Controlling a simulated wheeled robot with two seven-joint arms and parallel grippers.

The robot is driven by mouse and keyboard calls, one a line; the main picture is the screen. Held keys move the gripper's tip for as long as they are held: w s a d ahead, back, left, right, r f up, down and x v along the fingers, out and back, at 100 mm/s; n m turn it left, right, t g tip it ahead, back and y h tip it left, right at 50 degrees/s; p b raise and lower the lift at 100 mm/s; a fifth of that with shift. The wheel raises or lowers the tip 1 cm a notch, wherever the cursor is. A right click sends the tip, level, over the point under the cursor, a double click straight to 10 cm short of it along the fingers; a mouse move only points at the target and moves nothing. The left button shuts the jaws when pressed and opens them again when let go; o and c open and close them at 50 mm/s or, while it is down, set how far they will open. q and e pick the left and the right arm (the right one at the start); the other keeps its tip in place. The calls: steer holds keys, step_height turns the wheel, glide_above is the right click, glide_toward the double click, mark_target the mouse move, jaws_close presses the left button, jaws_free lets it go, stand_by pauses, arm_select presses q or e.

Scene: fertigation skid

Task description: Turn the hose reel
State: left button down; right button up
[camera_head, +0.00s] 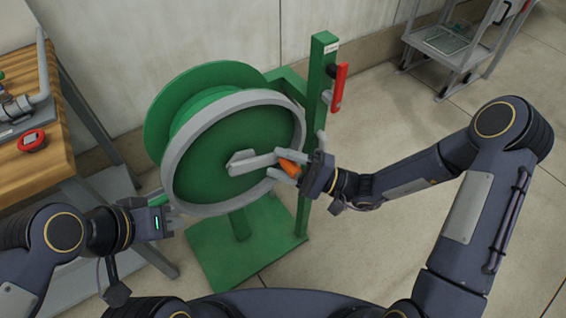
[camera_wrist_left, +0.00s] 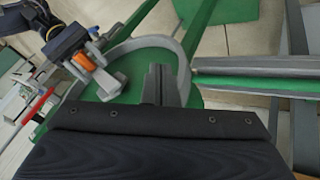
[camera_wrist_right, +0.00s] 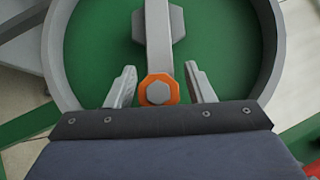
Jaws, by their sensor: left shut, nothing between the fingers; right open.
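The hose reel is a green drum with a grey rim (camera_head: 180,150) on a green stand (camera_head: 316,120). A grey crank arm (camera_head: 250,162) runs right from its hub to an orange handle (camera_head: 290,168). My right gripper (camera_head: 285,165) is open at the handle. In the right wrist view the orange handle (camera_wrist_right: 158,90) stands between the two open fingers (camera_wrist_right: 158,85), with a gap on each side. My left gripper (camera_head: 178,213) is shut and empty at the lower left of the grey rim; its fingers also show beside the rim in the left wrist view (camera_wrist_left: 160,85). Whether it touches the rim is unclear.
A red lever (camera_head: 339,86) sits on the stand's post. A wooden workbench (camera_head: 35,160) with a red round device (camera_head: 32,140) stands at the left. A grey cart (camera_head: 450,45) stands at the back right. Open floor lies at the right.

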jaws_close()
stand_by(0.3)
steer(key=shift+r, duration=0.1)
